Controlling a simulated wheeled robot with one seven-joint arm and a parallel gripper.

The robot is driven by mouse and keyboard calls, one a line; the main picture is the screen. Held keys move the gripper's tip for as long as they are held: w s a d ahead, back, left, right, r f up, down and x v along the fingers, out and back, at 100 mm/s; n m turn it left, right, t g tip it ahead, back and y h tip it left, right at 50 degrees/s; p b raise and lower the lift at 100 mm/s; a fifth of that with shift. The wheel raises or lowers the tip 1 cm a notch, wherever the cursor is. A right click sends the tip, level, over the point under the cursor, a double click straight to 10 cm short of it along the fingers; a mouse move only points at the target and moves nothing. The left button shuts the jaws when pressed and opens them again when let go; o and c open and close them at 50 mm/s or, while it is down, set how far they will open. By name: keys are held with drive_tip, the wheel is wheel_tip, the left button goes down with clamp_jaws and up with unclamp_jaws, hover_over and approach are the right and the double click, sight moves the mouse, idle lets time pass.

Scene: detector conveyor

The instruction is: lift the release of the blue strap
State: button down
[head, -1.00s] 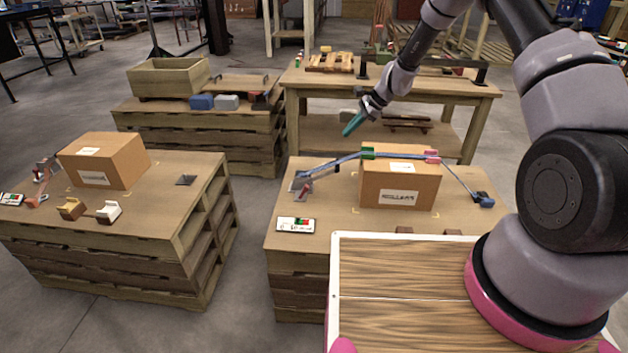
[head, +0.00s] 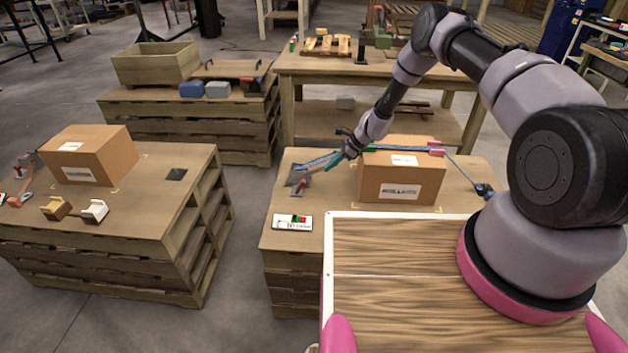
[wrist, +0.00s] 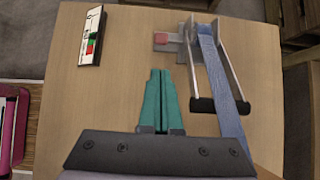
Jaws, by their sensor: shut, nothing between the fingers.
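The blue strap (head: 390,149) runs over the cardboard box (head: 400,183) on the right pallet stack. Its metal buckle (head: 298,179) stands on the board left of the box. In the wrist view the buckle shows as two metal side plates (wrist: 224,65) around the strap (wrist: 228,105), with a black crossbar (wrist: 203,105) at the near end. A small red tab (wrist: 161,39) sticks out at the buckle's left. My gripper (head: 329,168) is above the board beside the buckle. Its teal fingers (wrist: 160,75) are together and empty, left of the crossbar, pointing towards the red tab.
A label card with green and red squares (head: 292,222) lies on the board near the buckle. A dark strap end fitting (head: 484,190) is right of the box. The left pallet stack (head: 150,200) holds another box (head: 87,154). Bare board lies between card and buckle.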

sight(301, 186)
drive_tip(key=x, duration=1)
drive_tip(key=shift+r, duration=0.1)
